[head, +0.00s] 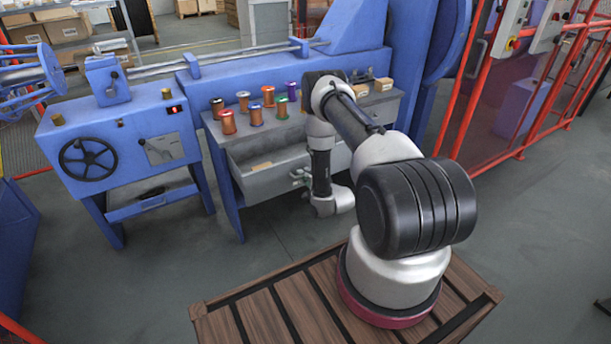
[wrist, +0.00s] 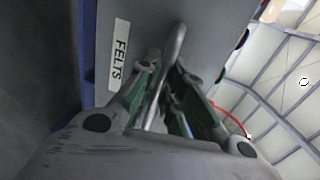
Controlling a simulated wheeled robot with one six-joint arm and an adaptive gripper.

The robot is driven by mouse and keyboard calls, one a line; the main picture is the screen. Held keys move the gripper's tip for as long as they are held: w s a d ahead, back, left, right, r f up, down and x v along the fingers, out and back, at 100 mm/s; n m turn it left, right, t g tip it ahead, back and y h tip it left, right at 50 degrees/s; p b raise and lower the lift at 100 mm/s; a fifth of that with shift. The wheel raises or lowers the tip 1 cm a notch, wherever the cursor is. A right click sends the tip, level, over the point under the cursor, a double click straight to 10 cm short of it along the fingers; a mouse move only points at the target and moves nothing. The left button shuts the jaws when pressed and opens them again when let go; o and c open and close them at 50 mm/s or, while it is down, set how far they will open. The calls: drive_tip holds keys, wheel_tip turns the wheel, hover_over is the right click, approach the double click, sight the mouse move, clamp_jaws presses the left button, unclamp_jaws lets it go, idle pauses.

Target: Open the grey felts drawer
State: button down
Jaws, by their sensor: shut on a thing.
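The grey felts drawer (head: 262,187) is under the grey bench top, and it stands pulled out with part of its inside showing from above. In the wrist view its grey front (wrist: 215,30) carries a white label (wrist: 118,58) reading FELTS. A metal bar handle (wrist: 178,45) runs between the green-padded fingers of my gripper (wrist: 170,95). My gripper is shut on this handle. In the head view my gripper (head: 300,176) is at the drawer's front, and my arm hides the drawer's right part.
Several coloured spools (head: 256,114) stand on the bench top (head: 290,128) above the drawer. A blue machine with a black handwheel (head: 88,159) is to the left. A red-framed fence (head: 480,90) is to the right. The grey floor (head: 180,240) before the drawer is clear.

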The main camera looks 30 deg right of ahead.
drive_tip(key=c, duration=1.5)
unclamp_jaws()
drive_tip(key=shift+s, duration=0.1)
drive_tip(key=v, duration=1.2)
